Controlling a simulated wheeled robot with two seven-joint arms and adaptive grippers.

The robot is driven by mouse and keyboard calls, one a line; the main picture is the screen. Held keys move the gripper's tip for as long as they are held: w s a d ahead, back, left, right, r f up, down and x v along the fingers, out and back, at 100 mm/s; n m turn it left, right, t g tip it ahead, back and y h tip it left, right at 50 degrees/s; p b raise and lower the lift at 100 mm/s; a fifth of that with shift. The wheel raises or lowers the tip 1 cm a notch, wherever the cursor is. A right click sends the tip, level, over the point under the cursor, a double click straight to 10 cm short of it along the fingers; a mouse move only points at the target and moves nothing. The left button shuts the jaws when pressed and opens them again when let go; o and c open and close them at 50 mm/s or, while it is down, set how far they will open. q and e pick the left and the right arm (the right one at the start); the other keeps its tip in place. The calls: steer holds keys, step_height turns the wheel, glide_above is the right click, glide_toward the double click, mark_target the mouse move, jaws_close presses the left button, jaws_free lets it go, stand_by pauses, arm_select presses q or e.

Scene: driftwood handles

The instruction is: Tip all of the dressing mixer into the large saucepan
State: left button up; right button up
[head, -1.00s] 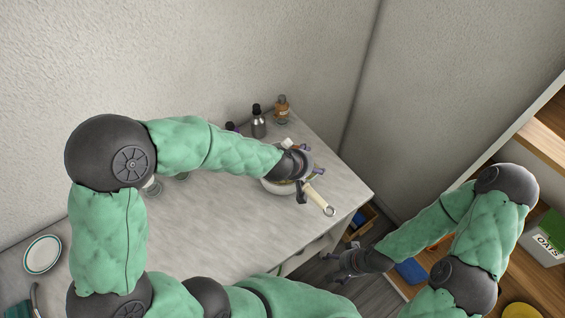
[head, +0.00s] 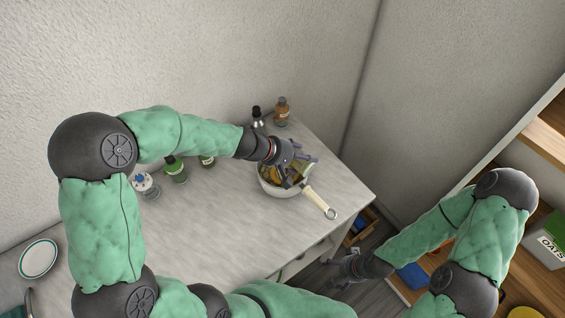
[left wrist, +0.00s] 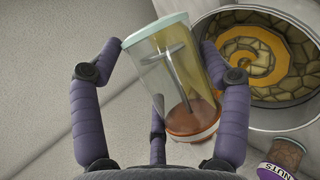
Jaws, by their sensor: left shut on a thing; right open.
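The dressing mixer (left wrist: 178,75) is a clear tumbler with a pale teal rim, a rod inside and an orange-brown lower end. My left gripper (left wrist: 160,60) is shut around it and holds it tilted beside the saucepan's opening in the left wrist view. My left gripper (head: 292,160) is over the pan's far side in the head view. The large saucepan (head: 283,191) is pale with a cream handle; in the left wrist view its wall (left wrist: 290,118) encloses a mosaic-like patterned inside with an orange swirl. My right gripper (head: 345,268) is open and empty, low beside the counter.
A dark bottle (head: 257,115) and an amber bottle (head: 282,110) stand behind the pan. Green-topped jars (head: 176,170) stand left of it. A nuts jar (left wrist: 285,158) is near the pan. A plate (head: 38,258) lies far left. The counter's middle is clear.

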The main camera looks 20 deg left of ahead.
arm_select(q)
steer(key=shift+w+a+r+n+h, duration=0.15)
steer(key=shift+a+n+h, duration=0.15)
steer(key=shift+h, duration=0.2)
steer(key=shift+w+a+r+n+g+h+b, duration=0.15)
steer(key=shift+a+r+n+g+h+b, duration=0.25)
steer(key=shift+h, duration=0.4)
steer(key=shift+w+a+r+n+h, duration=0.1)
steer(key=shift+w+a+n+h, duration=0.15)
steer(key=shift+a+h, duration=0.35)
steer(key=shift+w+a+r+n+h+b, duration=0.1)
steer(key=shift+w+a+n+h+b, duration=0.1)
steer(key=shift+a+n+h, duration=0.25)
steer(key=shift+w+a+r+n+h+b, duration=0.1)
steer(key=shift+a+n+h+b, duration=0.1)
steer(key=shift+h, duration=0.45)
steer(key=shift+w+a+n+h, duration=0.25)
steer(key=shift+a+n+h, duration=0.3)
steer(key=shift+h, duration=0.2)
steer(key=shift+w+a+n+h, duration=0.2)
steer(key=shift+a+n+h, duration=0.3)
steer(key=shift+h, duration=0.25)
steer(key=shift+s, duration=0.1)
